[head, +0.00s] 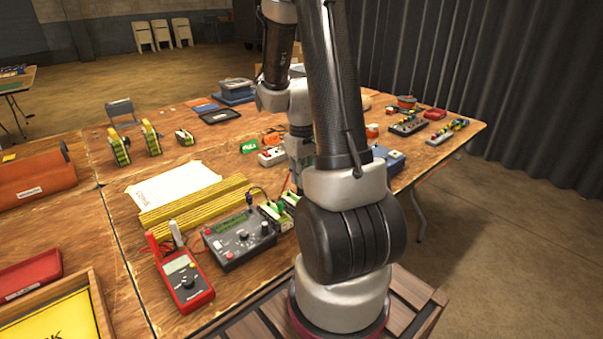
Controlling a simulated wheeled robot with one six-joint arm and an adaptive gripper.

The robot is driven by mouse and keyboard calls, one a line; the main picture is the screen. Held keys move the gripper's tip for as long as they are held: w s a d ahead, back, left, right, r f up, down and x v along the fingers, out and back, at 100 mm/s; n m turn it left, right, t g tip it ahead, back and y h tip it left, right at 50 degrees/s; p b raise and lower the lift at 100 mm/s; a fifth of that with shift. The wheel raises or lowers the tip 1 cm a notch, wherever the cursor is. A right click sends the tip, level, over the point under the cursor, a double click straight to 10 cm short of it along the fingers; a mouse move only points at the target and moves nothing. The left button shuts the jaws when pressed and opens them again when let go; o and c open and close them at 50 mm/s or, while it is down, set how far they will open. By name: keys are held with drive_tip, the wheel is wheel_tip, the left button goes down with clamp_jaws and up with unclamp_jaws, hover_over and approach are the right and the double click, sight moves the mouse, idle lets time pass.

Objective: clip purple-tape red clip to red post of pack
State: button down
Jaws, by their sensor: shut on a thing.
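My gripper (297,178) points down over the table near the middle, partly behind my own arm. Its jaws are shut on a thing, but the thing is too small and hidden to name. Small green-and-white packs (275,218) stand beside the grey charger (239,238), just below and left of my gripper. Thin leads run near the charger and these packs. A blue pack (391,160) stands right of my arm. I cannot make out purple tape, a red clip or a red post.
A red multimeter (186,283), yellow ribbed strips (195,205) and a white sheet (172,186) lie left of the charger. A red-and-white box (271,157) is behind the packs. Colourful terminal strips (408,126) lie at the right. Bare wood (115,195) shows at the left.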

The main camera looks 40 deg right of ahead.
drive_tip(key=shift+f, duration=2.7)
drive_tip(key=shift+f, duration=0.2)
drive_tip(key=c, duration=1.4)
unclamp_jaws()
drive_tip(key=shift+o, duration=1.1)
drive_tip(key=shift+r, duration=0.1)
drive_tip(key=shift+r, duration=3.7)
